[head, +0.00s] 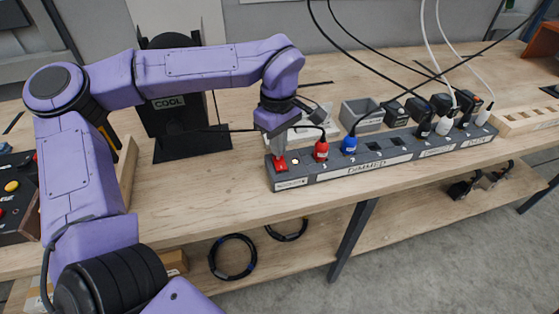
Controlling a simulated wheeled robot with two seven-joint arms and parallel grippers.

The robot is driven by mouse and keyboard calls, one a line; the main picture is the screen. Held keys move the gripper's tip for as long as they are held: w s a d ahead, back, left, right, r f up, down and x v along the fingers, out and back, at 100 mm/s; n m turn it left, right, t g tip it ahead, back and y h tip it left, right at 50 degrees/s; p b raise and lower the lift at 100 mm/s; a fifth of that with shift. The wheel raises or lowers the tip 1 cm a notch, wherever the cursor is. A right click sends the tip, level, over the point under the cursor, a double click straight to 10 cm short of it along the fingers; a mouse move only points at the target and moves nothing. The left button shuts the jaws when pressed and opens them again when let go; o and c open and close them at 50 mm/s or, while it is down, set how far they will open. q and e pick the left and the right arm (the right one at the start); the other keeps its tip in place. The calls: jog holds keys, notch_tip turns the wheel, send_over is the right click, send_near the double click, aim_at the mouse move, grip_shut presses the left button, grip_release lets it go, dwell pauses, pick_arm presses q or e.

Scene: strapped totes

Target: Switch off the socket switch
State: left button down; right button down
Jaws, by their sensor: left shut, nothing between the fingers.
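A long dark grey socket strip (342,172) lies along the front edge of the workbench, with a label reading DIMMED. A red rocker switch (281,167) sits at its left end. My left gripper (279,156) is shut and empty, pointing down with its fingertips at the red switch; they appear to touch it, but I cannot tell for sure. The fingers partly cover the switch, so its position is unclear. A red plug (321,150) and a blue plug (349,144) stand in the strip just right of the switch. My right gripper is not in view.
Several black and white plugs (443,127) with cables fill the strip's right part. A grey open box (362,114) stands behind it. A black stand labelled COOL (176,110) is behind my arm. The bench front (200,200) left of the strip is clear.

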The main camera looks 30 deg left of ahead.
aim_at(278, 159)
pick_arm(q)
jog(key=shift+f+b, duration=0.35)
jog(key=shift+f, duration=0.6)
dwell(0.3)
jog(key=shift+s, duration=0.1)
jog(key=shift+r+p, duration=0.95)
jog(key=shift+p, duration=0.25)
notch_tip(278, 159, up, 5)
jog(key=p, duration=0.6)
jog(key=shift+r, duration=0.2)
jog(key=shift+f, duration=0.1)
